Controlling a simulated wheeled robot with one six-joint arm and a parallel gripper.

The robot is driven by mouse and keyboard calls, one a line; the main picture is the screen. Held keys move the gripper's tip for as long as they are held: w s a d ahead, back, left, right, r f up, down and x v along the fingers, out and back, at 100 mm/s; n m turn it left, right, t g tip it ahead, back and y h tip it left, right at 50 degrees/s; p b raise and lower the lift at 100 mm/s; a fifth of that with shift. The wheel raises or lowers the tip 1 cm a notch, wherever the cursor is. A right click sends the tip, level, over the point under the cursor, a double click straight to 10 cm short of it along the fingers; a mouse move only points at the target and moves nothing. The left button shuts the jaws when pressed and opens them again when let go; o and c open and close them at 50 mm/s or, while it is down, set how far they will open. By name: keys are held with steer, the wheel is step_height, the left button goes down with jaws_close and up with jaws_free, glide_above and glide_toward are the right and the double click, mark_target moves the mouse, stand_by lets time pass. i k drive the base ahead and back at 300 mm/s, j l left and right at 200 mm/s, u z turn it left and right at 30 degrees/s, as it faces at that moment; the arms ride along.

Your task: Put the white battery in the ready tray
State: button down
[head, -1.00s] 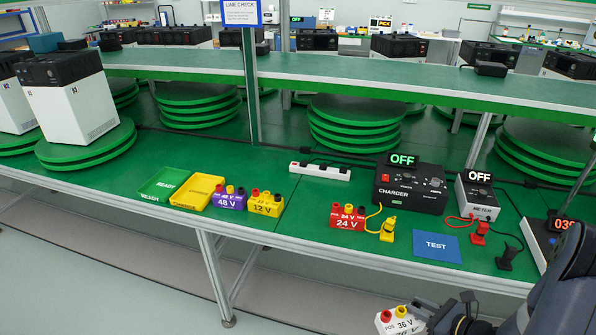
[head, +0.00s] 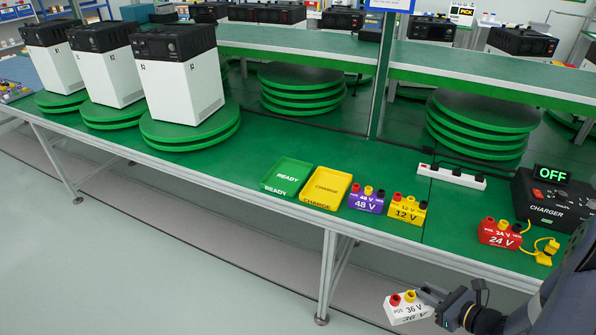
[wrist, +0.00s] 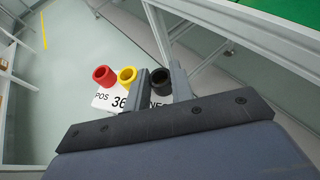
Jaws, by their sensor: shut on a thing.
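The white battery (head: 406,309), marked 36 V with red, yellow and black terminals, is held by my gripper (head: 430,296) in front of the bench, above the floor. In the wrist view my gripper (wrist: 160,90) has its jaws on either side of the white battery (wrist: 107,102), near its black terminal. The green ready tray (head: 287,176) lies on the bench, up and to the left of my gripper, and looks empty. The battery is apart from the tray and the bench.
The yellow charge tray (head: 326,188) sits right of the ready tray. Beyond it stand the purple 48 V battery (head: 366,200), yellow 12 V battery (head: 407,210) and red 24 V battery (head: 500,234). The charger (head: 552,198) reads OFF. Tall white units on green turntables (head: 190,135) stand left.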

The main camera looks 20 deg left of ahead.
mark_target(286, 178)
steer(key=j, duration=0.65)
steer(key=i+j+u, duration=0.15)
steer(key=j, duration=1.15)
